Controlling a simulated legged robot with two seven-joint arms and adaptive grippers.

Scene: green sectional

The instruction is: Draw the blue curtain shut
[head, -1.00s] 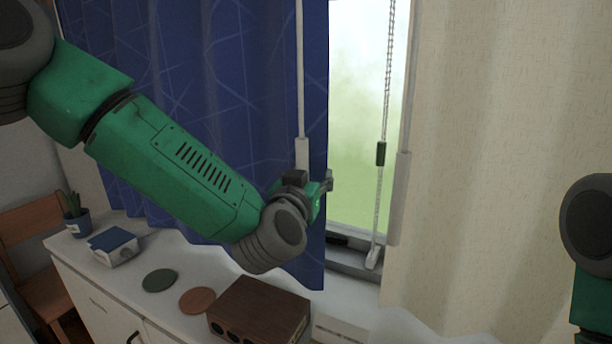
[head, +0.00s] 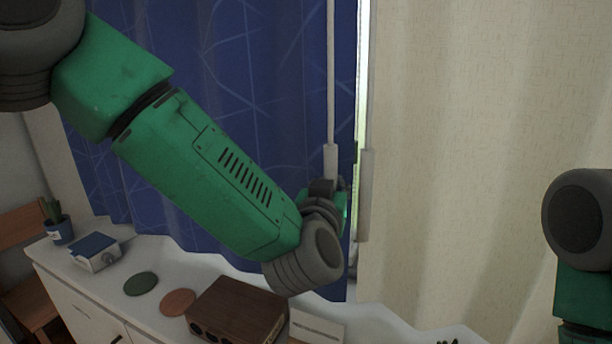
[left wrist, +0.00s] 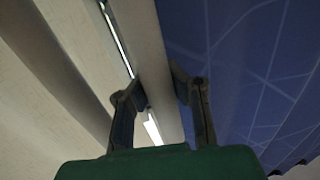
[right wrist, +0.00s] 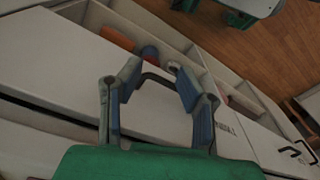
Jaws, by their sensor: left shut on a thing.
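The blue curtain (head: 230,110) with pale lines hangs across the left and middle of the head view. Its right edge is close to the cream curtain (head: 470,140), with a thin bright strip of window (head: 363,70) between them. A white wand (head: 331,80) with a thicker lower grip hangs at the blue curtain's edge. My left gripper (head: 343,190) is at that grip, partly hidden by my wrist. The left wrist view shows its fingers (left wrist: 160,88) shut on the white grip (left wrist: 152,45), beside the blue curtain (left wrist: 245,60). My right gripper (right wrist: 160,85) is open and empty.
A white cabinet (head: 75,293) stands below the curtain. On it are a potted plant (head: 57,222), a blue-topped box (head: 95,252), green (head: 141,284) and orange (head: 178,302) discs, and a brown wooden box (head: 238,308). A second white grip (head: 365,195) hangs by the cream curtain.

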